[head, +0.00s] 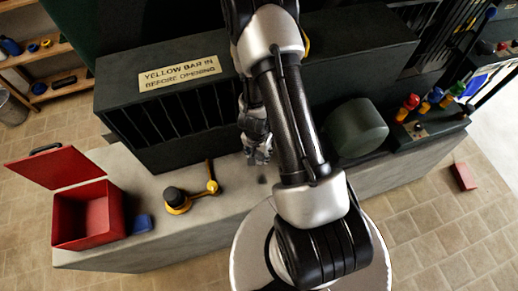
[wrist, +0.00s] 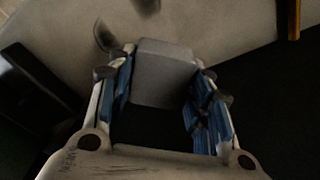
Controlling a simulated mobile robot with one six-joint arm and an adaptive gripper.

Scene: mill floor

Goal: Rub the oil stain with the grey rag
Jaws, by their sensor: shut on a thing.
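In the wrist view the grey rag (wrist: 165,75) is a pale grey block-like piece between my two fingers, and my gripper (wrist: 163,85) is shut on it. In the head view my gripper (head: 258,157) points down over the grey bench top, in front of the dark slatted cabinet; I cannot make out the rag there. A small dark stain (head: 262,180) shows on the bench just in front of the fingertips. In the wrist view a dark smear (wrist: 104,36) lies just beyond the left fingertip. Whether the rag touches the bench is unclear.
A yellow bar with a dark knob (head: 178,200) lies left on the bench (head: 160,243). A dark green drum (head: 356,128) is right of my arm. The slatted cabinet (head: 140,95) stands behind.

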